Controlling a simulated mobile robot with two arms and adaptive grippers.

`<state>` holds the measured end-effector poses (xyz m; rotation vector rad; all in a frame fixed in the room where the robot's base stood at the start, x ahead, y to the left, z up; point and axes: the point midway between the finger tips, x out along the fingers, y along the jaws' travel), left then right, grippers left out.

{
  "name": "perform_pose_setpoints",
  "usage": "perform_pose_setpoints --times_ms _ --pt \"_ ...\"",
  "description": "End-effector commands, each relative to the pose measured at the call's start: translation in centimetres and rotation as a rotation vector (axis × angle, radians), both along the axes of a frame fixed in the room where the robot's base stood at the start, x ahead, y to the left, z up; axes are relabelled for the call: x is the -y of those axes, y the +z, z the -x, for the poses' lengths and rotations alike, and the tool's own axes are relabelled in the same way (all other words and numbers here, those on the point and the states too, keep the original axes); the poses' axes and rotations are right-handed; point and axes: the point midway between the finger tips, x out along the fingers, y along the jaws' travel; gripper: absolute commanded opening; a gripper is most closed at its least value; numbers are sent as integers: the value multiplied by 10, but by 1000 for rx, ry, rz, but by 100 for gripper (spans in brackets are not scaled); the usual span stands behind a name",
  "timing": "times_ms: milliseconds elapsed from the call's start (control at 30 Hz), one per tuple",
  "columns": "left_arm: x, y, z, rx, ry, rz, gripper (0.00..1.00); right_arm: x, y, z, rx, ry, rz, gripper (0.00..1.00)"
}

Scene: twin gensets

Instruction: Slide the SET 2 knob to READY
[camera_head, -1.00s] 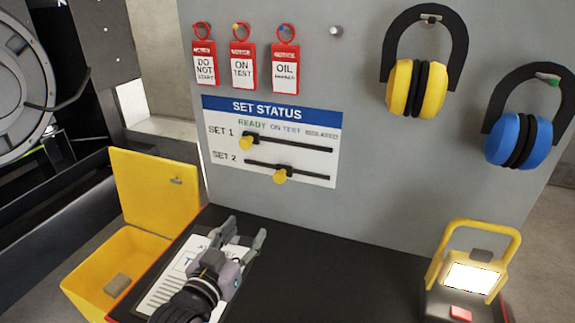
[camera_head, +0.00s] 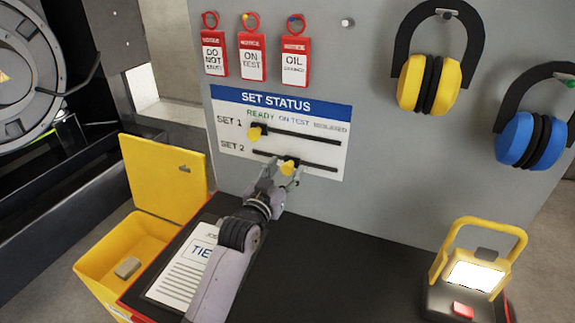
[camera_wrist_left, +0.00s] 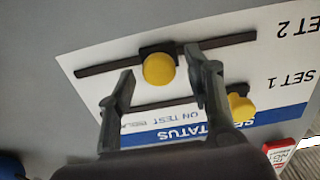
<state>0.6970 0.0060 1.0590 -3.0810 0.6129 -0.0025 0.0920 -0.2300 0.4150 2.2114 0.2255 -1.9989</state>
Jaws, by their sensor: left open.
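The SET STATUS board (camera_head: 230,138) is on the grey panel, with READY at left, ON TEST in the middle and ISOLATED at right. The yellow SET 2 knob (camera_head: 287,168) sits on the lower rail under ON TEST. The yellow SET 1 knob (camera_head: 255,133) sits on the upper rail under READY. My left gripper (camera_head: 281,178) is open, close to the SET 2 knob. In the left wrist view the SET 2 knob (camera_wrist_left: 159,69) lies between and just beyond the tips of the open fingers (camera_wrist_left: 160,80). No contact can be made out. My right gripper is not in view.
Red tags (camera_head: 252,57) hang above the board. Yellow ear defenders (camera_head: 429,84) and blue ones (camera_head: 530,139) hang at right. A lit work lamp (camera_head: 476,274) and a paper sheet (camera_head: 180,278) are on the black bench top (camera_head: 340,270). A yellow bin (camera_head: 100,268) stands at left.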

Motion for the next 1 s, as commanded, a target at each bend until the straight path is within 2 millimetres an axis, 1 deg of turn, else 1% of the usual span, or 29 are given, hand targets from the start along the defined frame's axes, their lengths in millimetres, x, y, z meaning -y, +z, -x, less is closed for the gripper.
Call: perform_pose_setpoints --times_ms 33,200,567,1000 --pt "2 1 -6 -1 0 0 47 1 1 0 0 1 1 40" --pt "7 0 -18 -1 0 1 47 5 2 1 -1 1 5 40" --pt "8 -1 -20 -1 0 1 47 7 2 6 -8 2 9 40" --pt "8 -1 -20 -1 0 1 17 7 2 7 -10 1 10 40"
